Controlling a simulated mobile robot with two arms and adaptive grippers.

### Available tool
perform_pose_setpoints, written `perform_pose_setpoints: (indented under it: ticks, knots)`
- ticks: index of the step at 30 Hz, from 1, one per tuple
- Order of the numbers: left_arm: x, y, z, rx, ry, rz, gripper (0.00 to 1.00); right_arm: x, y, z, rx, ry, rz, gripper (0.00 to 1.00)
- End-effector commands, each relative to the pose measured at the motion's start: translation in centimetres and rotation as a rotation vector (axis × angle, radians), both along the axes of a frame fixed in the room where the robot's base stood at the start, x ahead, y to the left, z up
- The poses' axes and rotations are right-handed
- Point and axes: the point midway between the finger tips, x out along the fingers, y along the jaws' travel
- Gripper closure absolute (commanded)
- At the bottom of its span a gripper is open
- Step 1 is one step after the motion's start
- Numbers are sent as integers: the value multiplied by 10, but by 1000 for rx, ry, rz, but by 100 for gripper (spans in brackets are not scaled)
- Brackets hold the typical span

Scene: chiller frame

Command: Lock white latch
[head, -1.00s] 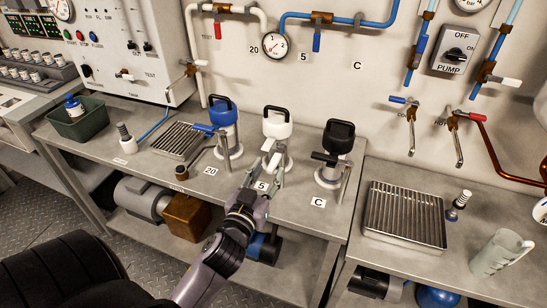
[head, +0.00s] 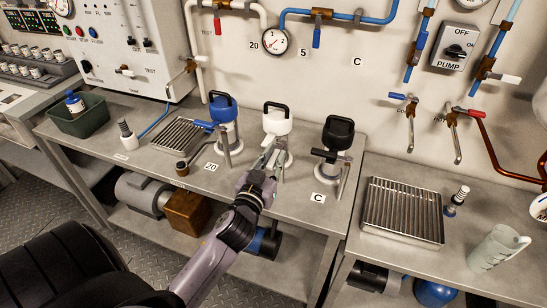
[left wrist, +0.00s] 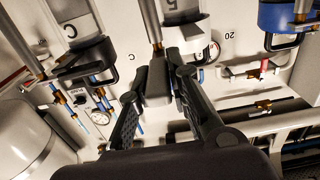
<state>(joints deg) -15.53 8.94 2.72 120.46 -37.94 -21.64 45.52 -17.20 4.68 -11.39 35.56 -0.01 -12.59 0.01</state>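The white canister (head: 277,122) with its black-and-white top handle stands on the bench between the blue canister (head: 223,112) and the black-topped canister (head: 337,135). A post with a brass end (left wrist: 157,46) shows there. Whether the fingers touch anything is unclear. My right gripper is not in view.
The blue lever (head: 203,125) and black lever (head: 324,155) are on the neighbouring canisters. A drip grate (head: 180,137) lies left and a larger slotted tray (head: 403,212) right. The bench front around label C (head: 318,197) is clear.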

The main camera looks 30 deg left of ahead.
Motion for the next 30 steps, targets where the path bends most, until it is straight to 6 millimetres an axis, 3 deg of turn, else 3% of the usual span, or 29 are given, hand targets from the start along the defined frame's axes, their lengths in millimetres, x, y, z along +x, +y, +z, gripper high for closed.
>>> perform_pose_setpoints:
  ticks: [7,30]
  knots:
    - [0,0,0,0,0,0,100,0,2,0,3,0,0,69]
    - [-1,4,2,2,3,-41,100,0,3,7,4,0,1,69]
